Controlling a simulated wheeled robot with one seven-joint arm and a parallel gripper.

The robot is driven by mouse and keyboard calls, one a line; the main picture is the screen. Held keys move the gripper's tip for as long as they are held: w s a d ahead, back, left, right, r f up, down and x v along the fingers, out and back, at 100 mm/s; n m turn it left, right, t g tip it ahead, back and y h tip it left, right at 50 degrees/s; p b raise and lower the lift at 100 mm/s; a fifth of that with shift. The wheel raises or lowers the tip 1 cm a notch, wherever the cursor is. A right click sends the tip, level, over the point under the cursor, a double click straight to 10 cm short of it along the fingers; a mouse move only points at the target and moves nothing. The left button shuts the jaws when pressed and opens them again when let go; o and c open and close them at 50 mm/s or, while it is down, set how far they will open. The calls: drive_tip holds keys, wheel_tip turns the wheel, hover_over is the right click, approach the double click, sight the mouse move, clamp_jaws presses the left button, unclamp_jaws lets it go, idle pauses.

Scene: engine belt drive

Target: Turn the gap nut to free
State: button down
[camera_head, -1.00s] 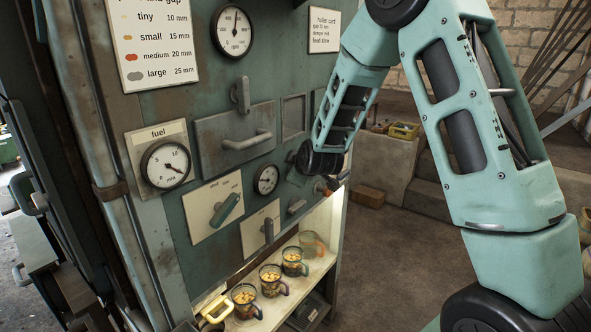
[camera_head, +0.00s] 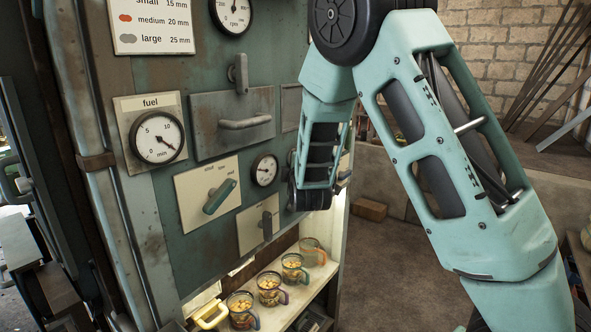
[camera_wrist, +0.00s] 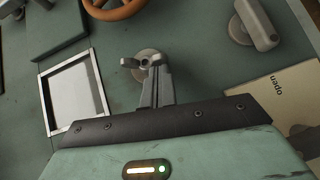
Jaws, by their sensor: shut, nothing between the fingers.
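In the wrist view, a small grey wing-shaped nut (camera_wrist: 131,63) sits on a round grey boss on the green panel; I take it to be the gap nut. My gripper (camera_wrist: 155,66) is shut and empty. Its fingertips overlap the boss in the picture, just right of the nut's visible wing. The fingers hide part of the nut, and I cannot tell whether they touch it. No "free" mark is readable. In the head view, my own arm hides the gripper and the nut.
In the wrist view, a framed square window (camera_wrist: 101,93) is at left, an orange handwheel (camera_wrist: 116,11) at top, a grey lever (camera_wrist: 257,22) and an "open" plate (camera_wrist: 265,108) at right. In the head view, cups (camera_head: 241,307) stand on a shelf below the panel.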

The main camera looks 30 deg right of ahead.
drive_tip(key=shift+d+f+n+t+b, duration=0.1)
drive_tip(key=shift+f+n+t+b, duration=0.2)
drive_tip(key=shift+b, duration=0.15)
idle(0.5)
